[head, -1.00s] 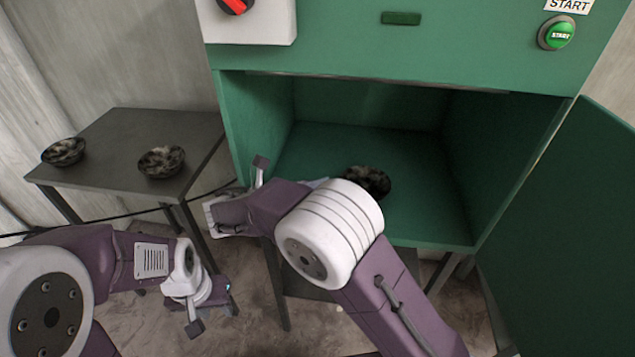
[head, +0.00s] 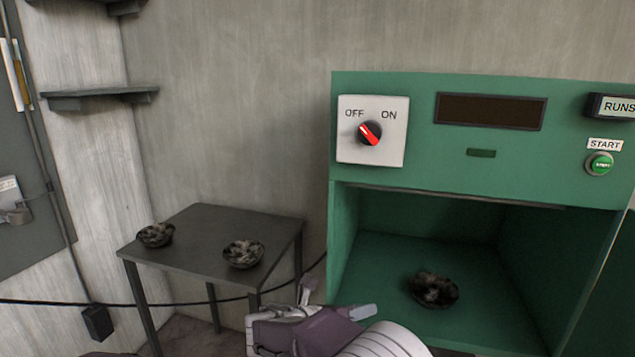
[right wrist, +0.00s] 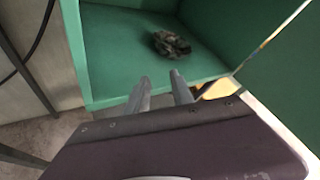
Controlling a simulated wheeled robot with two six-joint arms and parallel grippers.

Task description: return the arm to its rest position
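My right gripper (head: 337,299) is at the bottom middle of the head view, in front of the green machine's open chamber. In the right wrist view its two fingers (right wrist: 160,88) stand apart with nothing between them. My left gripper is out of view.
The green machine (head: 400,187) has an OFF/ON knob (head: 370,133) and a green start button (head: 599,164). Its open door is at the right.

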